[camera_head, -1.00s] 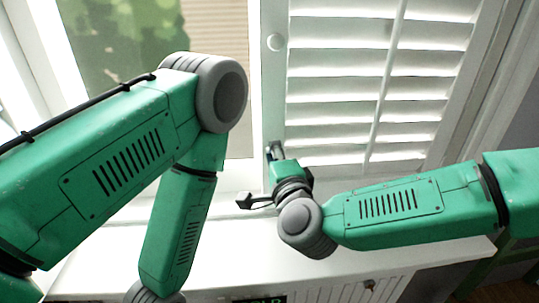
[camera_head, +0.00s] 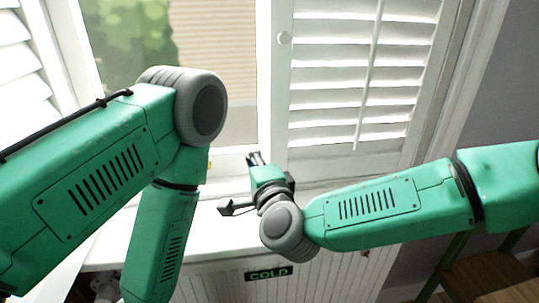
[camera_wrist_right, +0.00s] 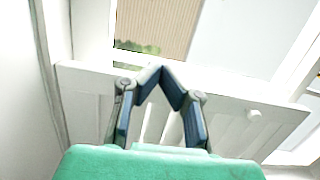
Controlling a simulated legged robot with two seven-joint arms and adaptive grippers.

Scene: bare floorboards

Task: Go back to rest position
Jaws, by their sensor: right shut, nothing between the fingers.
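My right gripper (camera_head: 254,159) is in front of the window, just above the white sill, at the end of my green right arm. In the right wrist view its two dark fingers (camera_wrist_right: 162,69) come together at the tips, shut and empty. My green left arm fills the left side of the head view. Its forearm points down and leaves the frame at the bottom, so my left gripper is out of sight.
A white louvred shutter (camera_head: 390,92) stands behind my right arm, beside the window glass (camera_head: 215,60). The white sill (camera_head: 215,210) runs below. Under it is a white radiator with a "COLD" sign (camera_head: 268,273). Wooden furniture (camera_head: 490,275) stands at the lower right.

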